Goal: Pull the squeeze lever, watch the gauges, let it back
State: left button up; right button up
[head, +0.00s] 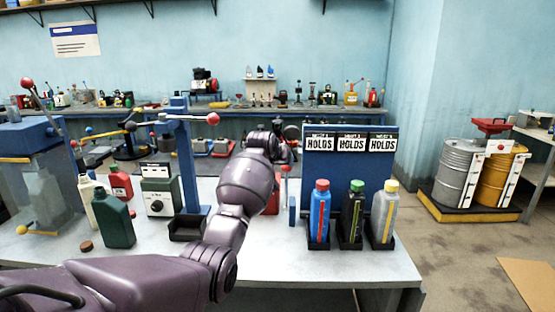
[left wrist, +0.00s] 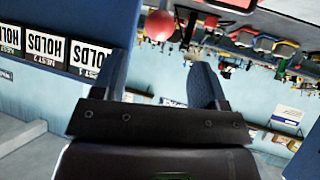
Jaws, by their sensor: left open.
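My left gripper (head: 270,140) reaches over the bench. In the left wrist view its two fingers (left wrist: 163,65) are apart with nothing between them. A red ball knob (left wrist: 159,25) shows just beyond the fingertips, not touching them as far as I can tell. A red knob (head: 286,168) also shows beside my wrist in the head view; its mount is mostly hidden by my arm. A blue rack (head: 350,160) carries signs reading HOLDS (head: 351,144), with blue, black and grey bottles in front. I cannot make out gauge readings. My right gripper is not in view.
A blue post (head: 184,165) with a red-ended handle stands left of my forearm. A green bottle (head: 119,225), other bottles and a dial box (head: 160,195) stand farther left. The bench front (head: 300,262) is bare. Drums (head: 460,172) stand at right.

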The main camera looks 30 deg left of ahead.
pick_arm(q)
jog(key=shift+v, duration=0.95)
jog(key=d+r+m+t+y, duration=0.1)
jog(key=d+r+m+t, duration=0.1)
jog(key=d+r+t, duration=0.4)
jog(key=s+d+f+m+h, duration=0.2)
jog(key=s+d+f, duration=0.3)
jog(key=s+f, duration=0.55)
jog(key=s+d+f+m+h, duration=0.1)
jog(key=s+d+f+m, duration=0.1)
jog(key=s+d+f, duration=0.65)
jog(key=s+f+n+g, duration=0.1)
jog(key=s+f+g, duration=0.3)
jog(key=s+f, duration=1.7)
jog(key=s, duration=0.5)
jog(key=shift+d+f+g, duration=0.2)
jog(key=shift+f+g, duration=0.2)
